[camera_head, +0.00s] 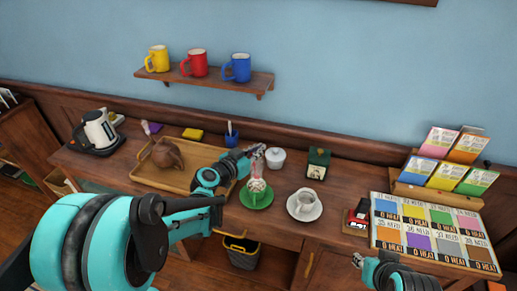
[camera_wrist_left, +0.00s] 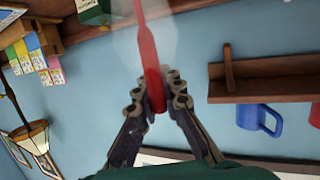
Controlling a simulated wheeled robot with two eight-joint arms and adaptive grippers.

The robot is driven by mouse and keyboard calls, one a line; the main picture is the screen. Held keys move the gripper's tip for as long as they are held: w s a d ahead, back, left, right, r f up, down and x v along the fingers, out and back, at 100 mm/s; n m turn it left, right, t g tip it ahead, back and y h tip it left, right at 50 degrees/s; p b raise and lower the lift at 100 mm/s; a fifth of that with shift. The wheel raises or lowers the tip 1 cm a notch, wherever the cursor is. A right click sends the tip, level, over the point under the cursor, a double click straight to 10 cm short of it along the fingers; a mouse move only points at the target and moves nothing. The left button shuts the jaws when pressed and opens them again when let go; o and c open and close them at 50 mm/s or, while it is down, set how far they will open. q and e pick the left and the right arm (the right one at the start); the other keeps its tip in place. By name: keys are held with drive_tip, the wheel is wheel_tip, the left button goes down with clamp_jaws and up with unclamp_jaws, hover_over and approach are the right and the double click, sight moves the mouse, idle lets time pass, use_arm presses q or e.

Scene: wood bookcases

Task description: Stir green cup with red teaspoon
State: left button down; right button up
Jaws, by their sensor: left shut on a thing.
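The green cup (camera_head: 257,199) stands on a green saucer (camera_head: 245,201) near the front of the wooden desk. My left gripper (camera_head: 257,152) is just above and behind the cup. It is shut on the red teaspoon (camera_wrist_left: 146,45), which fills the middle of the left wrist view between the fingers (camera_wrist_left: 156,92). In the head view the spoon shows faintly through pale haze over the cup; whether its tip is inside the cup is hard to tell. My right gripper (camera_head: 357,261) is low at the right, small and partly seen.
A white cup on a white saucer (camera_head: 316,212) stands right of the green saucer. A lidded white pot (camera_head: 275,157) and a dark green box (camera_head: 317,163) are behind. A wooden tray (camera_head: 150,176) with a brown teapot (camera_head: 166,154) lies left. A coloured card board (camera_head: 430,262) covers the right.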

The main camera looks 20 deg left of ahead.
wheel_tip(320, 180, down, 5)
drive_tip(key=b, duration=0.4)
drive_tip(key=shift+r, duration=0.15)
idle(0.4)
